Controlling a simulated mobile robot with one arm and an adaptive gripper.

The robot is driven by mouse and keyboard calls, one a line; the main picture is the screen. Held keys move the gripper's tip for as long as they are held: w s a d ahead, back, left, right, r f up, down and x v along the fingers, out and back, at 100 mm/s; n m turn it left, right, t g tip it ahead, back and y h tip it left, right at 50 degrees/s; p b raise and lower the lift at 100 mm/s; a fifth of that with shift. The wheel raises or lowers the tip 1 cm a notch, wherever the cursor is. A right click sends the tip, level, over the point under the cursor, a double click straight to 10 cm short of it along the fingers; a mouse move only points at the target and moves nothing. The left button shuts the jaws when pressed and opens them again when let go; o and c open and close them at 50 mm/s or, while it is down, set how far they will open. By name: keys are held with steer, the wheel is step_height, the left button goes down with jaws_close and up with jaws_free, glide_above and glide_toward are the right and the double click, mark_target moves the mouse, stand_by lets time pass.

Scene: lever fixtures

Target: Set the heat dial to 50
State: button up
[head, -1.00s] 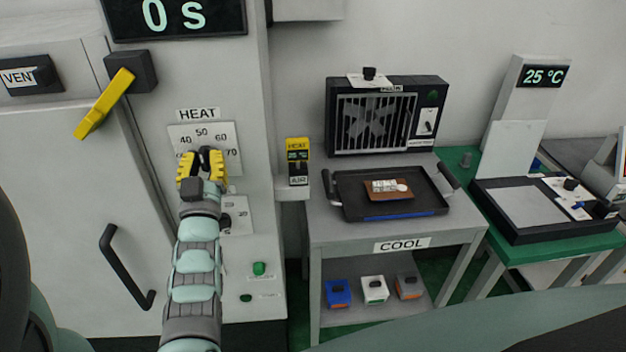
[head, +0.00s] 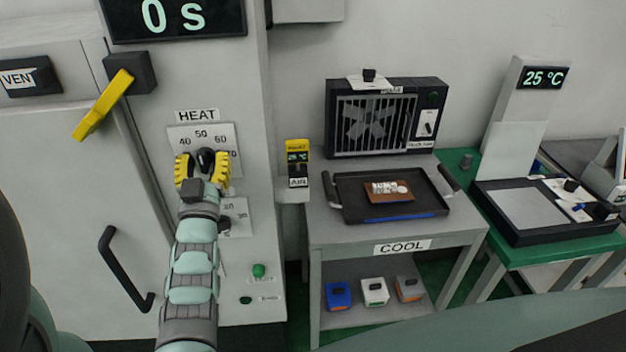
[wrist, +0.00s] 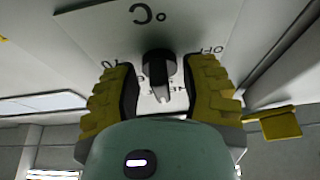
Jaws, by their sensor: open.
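The heat dial plate (head: 228,132), under the HEAT label, shows 40, 50 and 60 along its top in the head view. Its dark knob (head: 206,156) shows between the yellow fingers of my gripper (head: 203,161). In the wrist view the plate (wrist: 195,18) appears upside down with a °C mark. There the knob (wrist: 157,66) stands between the spread fingers of my gripper (wrist: 160,88), with gaps on both sides. The knob's narrow end points down in that picture, towards the 50 side. I cannot read its exact setting.
A smaller dial (head: 225,222) sits below, near my wrist. A green button (head: 259,270) is lower on the panel. A yellow lever (head: 103,105) and a black door handle (head: 125,268) are to the left. The COOL table (head: 325,232) with a tray stands to the right.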

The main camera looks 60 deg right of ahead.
steer(key=v, duration=1.2)
stand_by(0.3)
